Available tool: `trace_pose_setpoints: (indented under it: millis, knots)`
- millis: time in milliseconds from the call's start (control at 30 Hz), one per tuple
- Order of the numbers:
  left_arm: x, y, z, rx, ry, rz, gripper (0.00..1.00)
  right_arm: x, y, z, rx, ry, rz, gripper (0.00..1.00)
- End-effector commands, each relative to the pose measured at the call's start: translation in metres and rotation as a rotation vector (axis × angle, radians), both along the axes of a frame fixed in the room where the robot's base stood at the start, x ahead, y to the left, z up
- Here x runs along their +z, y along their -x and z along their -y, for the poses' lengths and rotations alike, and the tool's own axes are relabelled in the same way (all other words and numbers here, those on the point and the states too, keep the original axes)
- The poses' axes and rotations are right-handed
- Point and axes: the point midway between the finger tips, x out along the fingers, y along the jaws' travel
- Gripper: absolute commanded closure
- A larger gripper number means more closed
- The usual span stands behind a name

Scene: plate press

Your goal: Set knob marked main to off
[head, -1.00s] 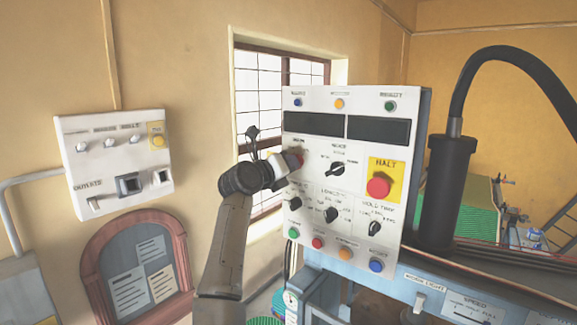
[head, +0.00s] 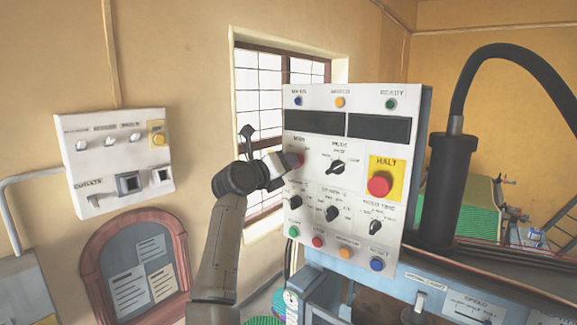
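The panel also carries a black mode knob (head: 337,167), a red HALT button (head: 379,184) on yellow, lower knobs, and a row of coloured buttons. A smaller switch box (head: 117,160) hangs on the left wall. A thick black hose (head: 500,55) rises at the right.

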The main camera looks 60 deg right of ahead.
Motion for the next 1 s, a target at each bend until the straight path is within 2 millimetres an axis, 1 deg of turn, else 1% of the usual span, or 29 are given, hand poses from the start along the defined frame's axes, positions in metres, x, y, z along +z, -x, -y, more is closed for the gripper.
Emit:
trace_pose_setpoints:
  millis: [33,300,500,600,700,833,1000]
  knots:
    - [-0.006,0.0,0.0,-0.001,-0.001,0.0,1.0,-0.003,-0.002,-0.011,0.004,0.001,0.002,0.61]
    - [-0.021,0.0,-0.003,-0.006,-0.01,-0.001,1.0,-0.003,-0.007,-0.065,0.004,0.001,0.001,0.61]
    - [-0.028,0.0,-0.004,-0.009,-0.014,0.0,1.0,-0.002,-0.009,-0.096,0.004,0.0,0.001,0.61]
    - [-0.03,0.0,-0.004,-0.008,-0.013,0.0,1.0,-0.001,-0.011,-0.108,0.003,0.001,0.001,0.61]
    - [-0.031,0.0,-0.004,-0.008,-0.013,0.0,1.0,-0.001,-0.011,-0.115,0.002,0.001,0.0,0.61]
    - [-0.032,0.0,-0.003,-0.008,-0.011,0.0,1.0,0.0,-0.011,-0.12,0.002,0.0,0.0,0.61]
    - [-0.031,0.0,-0.002,-0.004,-0.005,0.0,1.0,0.0,-0.012,-0.121,0.001,0.0,0.0,0.61]
